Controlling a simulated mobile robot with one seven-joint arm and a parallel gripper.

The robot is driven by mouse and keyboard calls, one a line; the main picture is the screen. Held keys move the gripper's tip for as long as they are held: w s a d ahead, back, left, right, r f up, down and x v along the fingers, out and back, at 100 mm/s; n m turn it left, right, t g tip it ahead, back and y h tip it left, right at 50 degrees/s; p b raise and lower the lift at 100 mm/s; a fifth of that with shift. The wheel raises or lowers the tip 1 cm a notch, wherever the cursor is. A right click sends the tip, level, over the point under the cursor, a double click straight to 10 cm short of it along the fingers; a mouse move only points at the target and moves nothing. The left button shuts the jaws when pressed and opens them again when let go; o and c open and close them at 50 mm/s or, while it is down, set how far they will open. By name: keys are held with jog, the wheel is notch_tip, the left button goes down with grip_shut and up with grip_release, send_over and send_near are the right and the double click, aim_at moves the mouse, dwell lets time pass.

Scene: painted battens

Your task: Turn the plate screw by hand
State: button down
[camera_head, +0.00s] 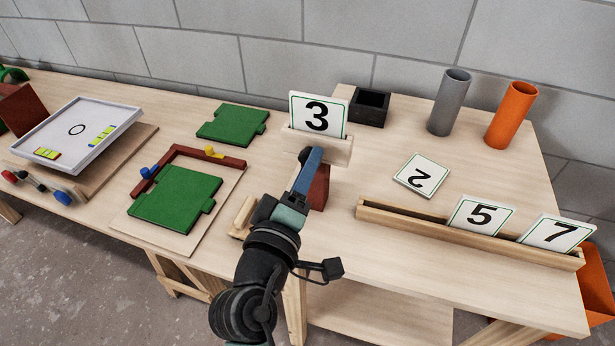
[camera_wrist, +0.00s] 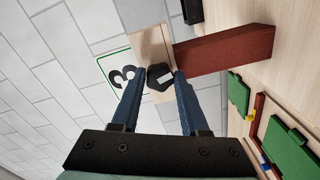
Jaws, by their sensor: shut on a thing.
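A dark, faceted plate screw knob (camera_wrist: 153,72) with a pale mark on its face shows between my fingertips in the wrist view. It sits at the front of a pale wooden batten (camera_head: 318,146) that bears a white card with a black 3 (camera_head: 317,115). A red-brown upright block (camera_head: 320,188) stands under the batten; it also shows in the wrist view (camera_wrist: 228,50). My gripper (camera_head: 309,160), with blue fingers, reaches up from the front and is shut on the screw knob. In the head view my fingers hide most of the knob.
A wooden rail (camera_head: 400,219) holds cards 5 and 7, and card 2 (camera_head: 420,176) lies flat. Grey (camera_head: 449,103) and orange (camera_head: 511,115) tubes and a black box (camera_head: 370,106) stand behind. Green boards (camera_head: 175,199) lie left.

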jog(key=shift+f+m+b, duration=0.15)
jog(key=shift+m+b, duration=0.5)
jog(key=shift+m, duration=0.45)
jog(key=shift+c, duration=2)
grip_release()
jog(key=b+v, duration=0.1)
jog(key=v, duration=1.2)
